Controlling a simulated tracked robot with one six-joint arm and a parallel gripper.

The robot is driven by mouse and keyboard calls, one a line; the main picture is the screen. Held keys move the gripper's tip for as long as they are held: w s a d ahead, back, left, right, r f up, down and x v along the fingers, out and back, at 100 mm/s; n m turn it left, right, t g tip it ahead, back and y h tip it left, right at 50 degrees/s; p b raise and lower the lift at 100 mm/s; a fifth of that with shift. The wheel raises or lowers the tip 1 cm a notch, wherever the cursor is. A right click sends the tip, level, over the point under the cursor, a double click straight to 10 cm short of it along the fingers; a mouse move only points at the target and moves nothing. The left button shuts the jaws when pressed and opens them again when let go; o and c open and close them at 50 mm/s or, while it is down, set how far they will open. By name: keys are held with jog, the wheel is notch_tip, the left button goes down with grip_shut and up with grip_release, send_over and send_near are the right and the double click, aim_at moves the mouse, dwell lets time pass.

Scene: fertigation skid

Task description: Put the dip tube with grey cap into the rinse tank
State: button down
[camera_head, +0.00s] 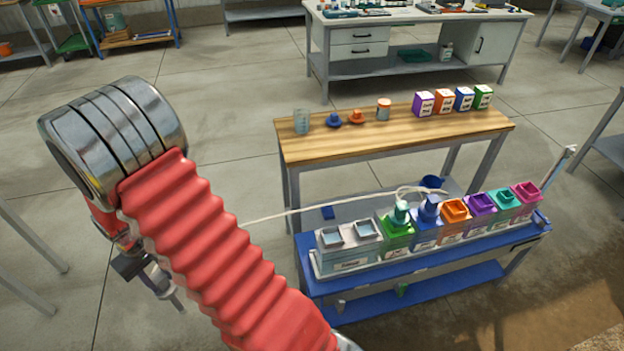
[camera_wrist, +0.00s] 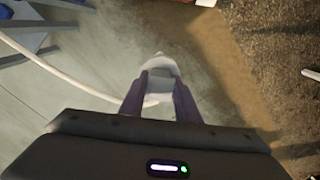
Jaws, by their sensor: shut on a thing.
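My gripper (camera_wrist: 160,88) is shut on a pale grey cap (camera_wrist: 161,67) in the wrist view, taken as the dip tube's. The tube below the cap is hidden. A whitish hose (camera_wrist: 60,76) curves in from the left towards the jaws. In the head view the hose (camera_head: 310,210) runs from behind my red-sleeved arm to the tank row, and the grip is mostly hidden. A grey double tank (camera_head: 347,261) with two square openings stands at the row's left end. Its label is too small to read, so I cannot tell which opening is the rinse tank.
Green (camera_head: 396,242), blue (camera_head: 426,232), orange (camera_head: 455,213), purple, teal and pink tanks line the blue bench (camera_head: 430,267). Capped tubes stand in the green and blue ones. A wooden table (camera_head: 400,132) behind holds bottles and caps. Open floor lies left of the bench.

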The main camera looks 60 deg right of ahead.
jog(key=s+d+r+m, duration=0.2)
jog(key=s+d+r, duration=0.1)
jog(key=d, duration=0.6)
jog(key=s+d+r+m, duration=0.2)
jog(key=s+d+r, duration=0.1)
jog(key=d, duration=0.5)
jog(key=s+d+r+m, duration=0.2)
jog(key=s+d+r, duration=0.1)
jog(key=d, duration=0.6)
jog(key=s+d+r+m, duration=0.3)
jog(key=s+d, duration=0.4)
jog(key=s, duration=0.4)
jog(key=s+d+r+m, duration=0.3)
jog(key=s+d+r, duration=0.3)
jog(key=s+d, duration=0.2)
jog(key=s, duration=0.2)
jog(key=shift+s+r+m, duration=0.15)
jog(key=shift+s+m, duration=0.15)
jog(key=shift+s, duration=0.05)
jog(key=shift+f, duration=0.2)
notch_tip(320, 180, down, 18)
jog(key=shift+r, duration=0.1)
jog(key=c, duration=1.3)
grip_release()
